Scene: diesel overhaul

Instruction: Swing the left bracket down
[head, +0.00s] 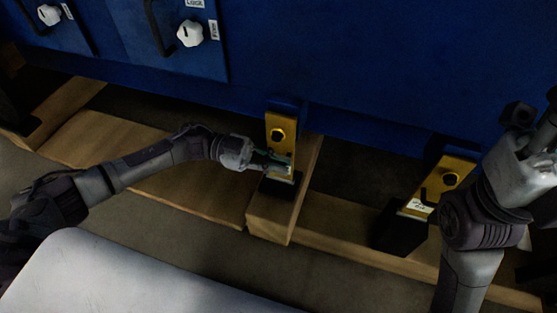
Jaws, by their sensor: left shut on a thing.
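The left bracket (281,125) is a yellow plate with a dark bolt, standing upright against the lower edge of the blue machine. My left gripper (282,165) is at its lower part and is shut on it. The fingers cover some of the bracket's lower end. A second yellow bracket (452,173) stands to the right, with a small white label on its lower part. My right arm is at the right edge, beside that bracket. The fingertips of my right gripper are not in view.
The blue machine housing (350,70) fills the back, with white knobs (190,33) and dark handles on its panels. Wooden beams (130,150) lie under it. A black block (400,230) sits below the right bracket. Grey floor (190,232) shows in front.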

